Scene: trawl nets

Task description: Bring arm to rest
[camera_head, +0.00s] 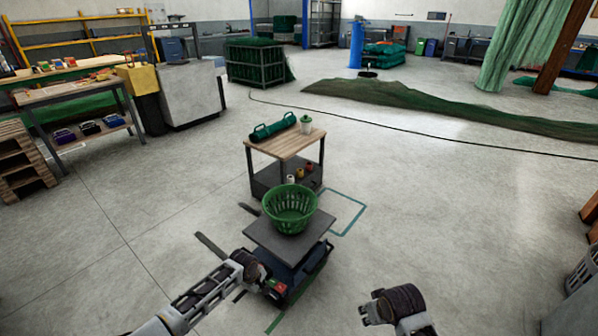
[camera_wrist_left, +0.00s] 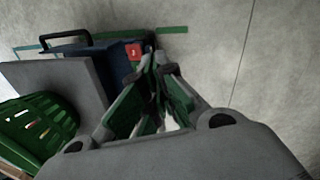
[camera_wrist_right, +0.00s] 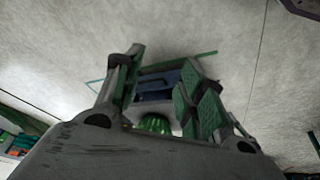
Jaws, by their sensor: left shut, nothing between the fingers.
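My left arm reaches in from the lower left in the head view, its end beside the dark wheeled cart (camera_head: 290,262). In the left wrist view my left gripper (camera_wrist_left: 156,66) has its green-padded fingers together, with nothing between them. My right gripper (camera_head: 370,314) is at the bottom of the head view, right of the cart and apart from it. In the right wrist view its fingers (camera_wrist_right: 162,62) stand apart, with no object held. The cart and green basket show beyond them. The left gripper's fingertips are hard to make out in the head view.
A green basket (camera_head: 290,207) stands on the cart's grey top (camera_head: 262,235). Behind it is a wood-topped stand (camera_head: 283,146) with a green roll (camera_head: 273,126) and a lidded cup (camera_head: 306,124). Floor right of the cart is clear. A slatted crate (camera_head: 583,270) is at the right edge.

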